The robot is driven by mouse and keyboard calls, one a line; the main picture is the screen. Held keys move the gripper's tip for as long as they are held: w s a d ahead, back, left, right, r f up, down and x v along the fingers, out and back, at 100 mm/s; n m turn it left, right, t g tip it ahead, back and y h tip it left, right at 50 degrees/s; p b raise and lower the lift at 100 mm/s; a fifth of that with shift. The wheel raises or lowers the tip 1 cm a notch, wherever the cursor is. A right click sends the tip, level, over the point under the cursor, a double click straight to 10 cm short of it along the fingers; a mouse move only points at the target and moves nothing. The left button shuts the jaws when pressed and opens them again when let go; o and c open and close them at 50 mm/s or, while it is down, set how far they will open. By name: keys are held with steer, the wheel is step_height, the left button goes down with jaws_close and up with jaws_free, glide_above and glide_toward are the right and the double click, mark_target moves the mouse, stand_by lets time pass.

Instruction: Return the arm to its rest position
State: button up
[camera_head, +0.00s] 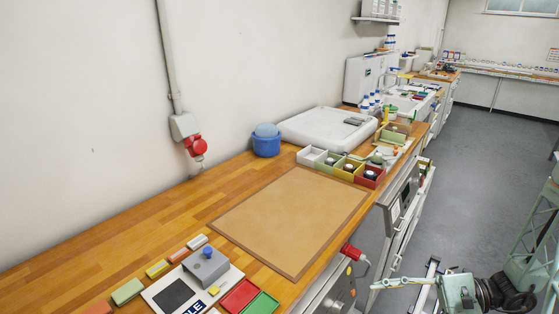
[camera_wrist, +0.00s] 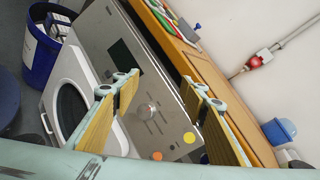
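My gripper (camera_head: 396,291) is at the lower right in the head view, off the front of the wooden worktop (camera_head: 140,222) and over the aisle side. It points left toward the cabinet fronts. In the wrist view my gripper (camera_wrist: 158,90) has its two fingers well apart, with nothing between them. Behind the fingers is an appliance front panel (camera_wrist: 140,85) with a knob. The head view shows only part of my arm, at the right edge.
A brown mat (camera_head: 290,220) lies bare on the worktop. The grey floor (camera_head: 480,170) is open to the right.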

steer(key=s+a+r+n+g+h, duration=0.2)
steer(key=s+a+r+n+h, duration=0.15)
steer(key=r, duration=0.45)
steer(key=s+a+r+n+g+h, duration=0.1)
steer(key=s+a+r+n+h, duration=0.15)
steer(key=s+r, duration=0.45)
steer(key=s+a+r+n+g+h, duration=0.2)
steer(key=a+r+n+h, duration=0.1)
steer(key=r, duration=0.7)
steer(key=s+d+r+n+t+h, duration=0.1)
steer(key=s+r+n+t+h, duration=0.2)
steer(key=s+r+t+h, duration=0.3)
steer(key=s+r, duration=0.4)
steer(key=r, duration=0.3)
steer(key=shift+s+d+t, duration=0.2)
steer(key=shift+d+t, duration=0.1)
steer(key=shift+d, duration=0.05)
stand_by(0.8)
steer(key=shift+r, duration=0.2)
stand_by(1.4)
step_height(320, 180, up, 11)
steer(key=p, duration=1.1)
steer(key=shift+f, duration=0.15)
